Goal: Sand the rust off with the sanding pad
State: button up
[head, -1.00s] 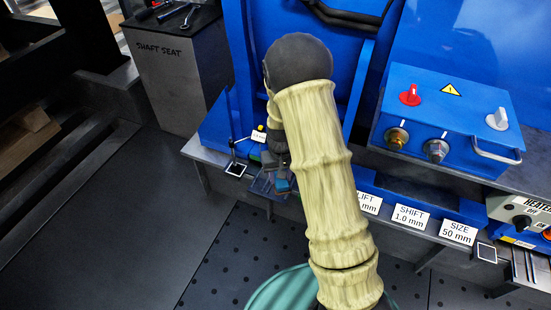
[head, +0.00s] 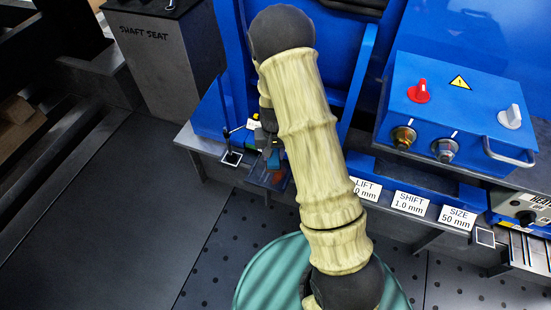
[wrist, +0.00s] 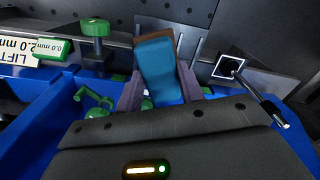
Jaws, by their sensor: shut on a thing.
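The sanding pad (wrist: 157,62) is a blue block with a brown edge. In the wrist view it stands between the two fingers of my gripper (wrist: 160,80), which is shut on it. In the head view my gripper (head: 266,142) is partly hidden by my arm, and a bit of the blue pad (head: 273,159) shows below it. The pad is near a small dark see-through tray or plate (head: 266,179) at the bench's front edge. I cannot make out a rust patch clearly in either view.
A framed square marker with a post (head: 232,158) stands left of the gripper. Green clamps (wrist: 95,105) and a green knob (wrist: 96,28) are close by in the wrist view. A blue control box (head: 455,115) stands at right, a grey shaft seat (head: 165,65) at left.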

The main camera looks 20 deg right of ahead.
jog(key=m, duration=0.1)
jog(key=s+f+m+p, duration=0.1)
jog(key=m+p, duration=0.1)
jog(key=shift+s+d+f+m, duration=0.1)
jog(key=shift+s+f+m, duration=0.05)
jog(key=shift+f+m, duration=0.15)
jog(key=shift+s+f+m, duration=0.1)
jog(key=shift+f+m, duration=0.35)
jog(key=shift+m, duration=0.05)
jog(key=shift+f+b, duration=2.1)
jog(key=shift+f, duration=1.95)
jog(key=shift+f, duration=0.45)
jog(key=shift+w+d+r+p, duration=0.15)
jog(key=shift+w+d+p, duration=0.15)
jog(key=shift+w+d, duration=0.5)
jog(key=shift+w+a, duration=0.1)
jog(key=shift+w, duration=0.05)
jog(key=shift+w, duration=0.1)
